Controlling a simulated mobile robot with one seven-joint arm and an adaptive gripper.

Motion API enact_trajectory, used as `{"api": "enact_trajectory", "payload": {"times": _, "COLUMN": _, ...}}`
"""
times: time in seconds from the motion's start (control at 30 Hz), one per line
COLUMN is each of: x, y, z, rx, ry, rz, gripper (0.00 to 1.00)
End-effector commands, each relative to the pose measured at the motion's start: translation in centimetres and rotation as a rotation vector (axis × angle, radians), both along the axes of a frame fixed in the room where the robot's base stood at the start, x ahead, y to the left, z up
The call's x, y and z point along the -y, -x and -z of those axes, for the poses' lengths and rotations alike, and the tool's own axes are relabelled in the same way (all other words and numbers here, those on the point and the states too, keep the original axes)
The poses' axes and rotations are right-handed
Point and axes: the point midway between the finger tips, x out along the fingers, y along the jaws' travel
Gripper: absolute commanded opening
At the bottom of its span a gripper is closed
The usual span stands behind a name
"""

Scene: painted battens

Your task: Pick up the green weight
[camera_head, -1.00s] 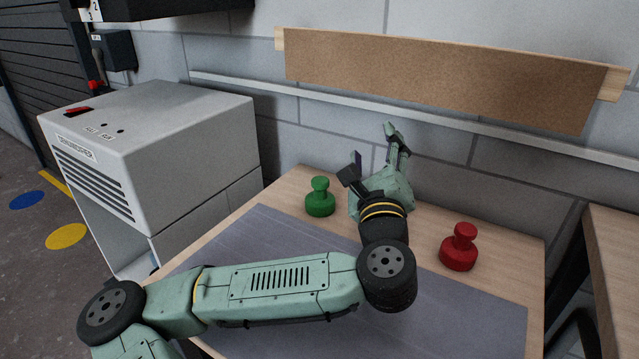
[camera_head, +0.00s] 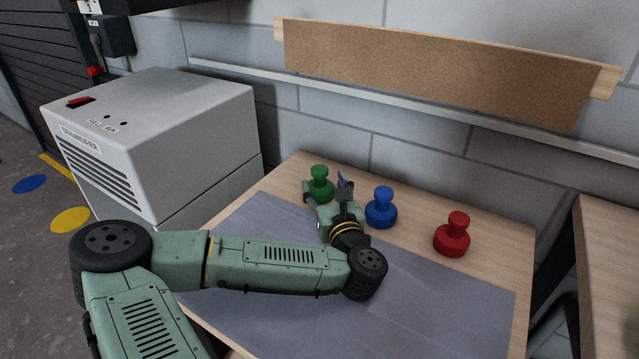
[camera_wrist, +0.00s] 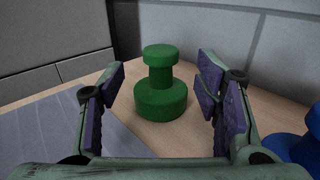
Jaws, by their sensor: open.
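The green weight (camera_head: 319,181) stands upright on the wooden table, toward its back left. It has a wide round base, a narrower neck and a flat knob. My gripper (camera_head: 325,187) is low over the table, right at the green weight. In the wrist view the green weight (camera_wrist: 160,88) stands between and ahead of the two open fingers (camera_wrist: 160,92), with a gap on each side. The fingers do not appear to touch it. In the head view my gripper hides part of its base.
A blue weight (camera_head: 381,208) stands just right of my gripper, also at the wrist view's right edge (camera_wrist: 300,150). A red weight (camera_head: 452,235) stands farther right. A grey mat (camera_head: 440,300) covers the table's front. A white dehumidifier (camera_head: 160,140) stands left, and a wall lies behind.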

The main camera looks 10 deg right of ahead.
Motion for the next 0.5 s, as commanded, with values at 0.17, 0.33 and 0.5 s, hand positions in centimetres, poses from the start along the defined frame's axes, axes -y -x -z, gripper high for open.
{"api": "enact_trajectory", "payload": {"times": 0.17, "x": 0.1, "y": -2.7, "z": -0.4, "rx": 0.001, "ry": 0.0, "rz": -0.001, "gripper": 0.58}}
{"api": "enact_trajectory", "payload": {"times": 0.33, "x": 0.1, "y": -3.6, "z": -0.1, "rx": 0.0, "ry": 0.0, "rz": 0.0, "gripper": 0.58}}
{"api": "enact_trajectory", "payload": {"times": 0.5, "x": 0.1, "y": -3.6, "z": -0.1, "rx": 0.0, "ry": 0.001, "rz": 0.001, "gripper": 0.58}}
